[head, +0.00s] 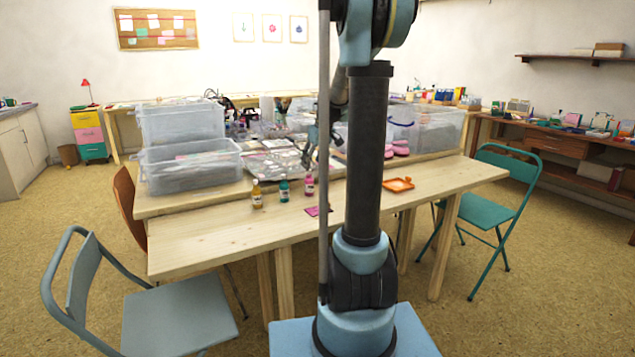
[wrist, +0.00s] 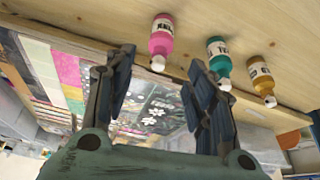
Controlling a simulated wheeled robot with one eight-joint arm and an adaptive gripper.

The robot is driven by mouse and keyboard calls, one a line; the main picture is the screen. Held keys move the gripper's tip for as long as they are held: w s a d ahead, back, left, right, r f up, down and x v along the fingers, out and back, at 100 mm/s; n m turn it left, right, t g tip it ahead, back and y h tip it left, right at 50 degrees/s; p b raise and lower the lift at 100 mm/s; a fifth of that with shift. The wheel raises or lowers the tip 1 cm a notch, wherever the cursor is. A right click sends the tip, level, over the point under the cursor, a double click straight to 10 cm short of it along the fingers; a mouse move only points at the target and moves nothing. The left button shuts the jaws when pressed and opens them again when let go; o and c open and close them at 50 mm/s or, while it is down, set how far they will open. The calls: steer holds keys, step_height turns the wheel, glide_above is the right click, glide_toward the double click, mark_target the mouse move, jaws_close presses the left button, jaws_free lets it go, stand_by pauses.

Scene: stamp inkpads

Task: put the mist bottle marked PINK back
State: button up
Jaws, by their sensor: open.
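The pink mist bottle (head: 309,186) with a white cap stands on the wooden table, at the right of a row of three. In the wrist view the pink bottle (wrist: 161,38) is at the left of the row, and its label is too small to read surely. A teal bottle (head: 284,191) and an amber bottle (head: 257,195) stand beside it. My gripper (wrist: 159,62) is open and empty, with its fingers spread short of the pink bottle and apart from it. In the head view my gripper is small, behind the bottles and partly hidden by my arm.
A flat pink square (head: 318,211) lies in front of the bottles. An orange tray (head: 398,184) lies to the right. Clear bins (head: 190,168) and flat packets (head: 275,164) crowd the table behind. The table's front left is bare. Chairs stand at both ends.

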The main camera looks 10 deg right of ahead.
steer(key=s+a+f+m+h, duration=0.1)
steer(key=s, duration=1.1)
steer(key=s+a+f+m, duration=0.1)
steer(key=s+m, duration=0.1)
steer(key=s, duration=1)
steer(key=s+f+m, duration=0.1)
steer(key=s+f, duration=0.4)
steer(key=s, duration=0.3)
steer(key=s+d+f+m+g+h, duration=0.1)
steer(key=s+f, duration=0.4)
steer(key=s, duration=0.4)
steer(key=shift+s+d+g, duration=0.2)
steer(key=shift+g, duration=0.1)
steer(key=shift+w+f, duration=0.15)
steer(key=shift+w, duration=0.25)
